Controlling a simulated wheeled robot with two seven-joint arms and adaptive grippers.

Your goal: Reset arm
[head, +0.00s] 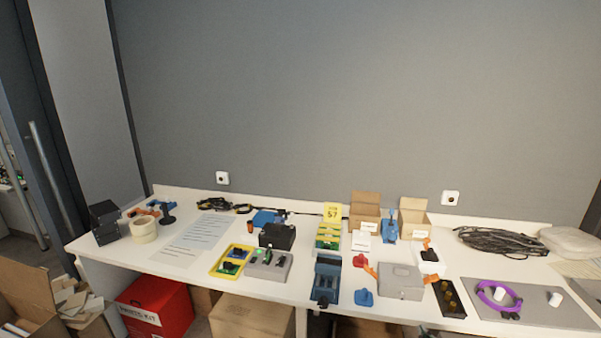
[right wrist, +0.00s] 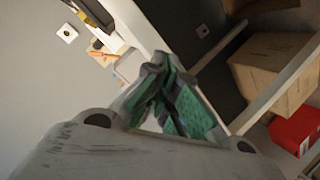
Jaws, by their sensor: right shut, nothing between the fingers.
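My right gripper (right wrist: 160,68) shows in the right wrist view with its green-padded fingers closed together at the tips and nothing between them. It is in front of the table, whose white edge (right wrist: 130,25) crosses the tilted view behind it. It touches nothing that I can see. Neither gripper can be clearly made out in the head view, and my left gripper shows in no frame.
The white table (head: 215,285) carries cartons (head: 364,204), tools, a black cable coil (head: 500,241) and a purple cable (head: 498,297). Below stand a red box (head: 156,307) and a brown carton (head: 250,318). An open carton (head: 25,293) stands at the left. Space above the table is clear.

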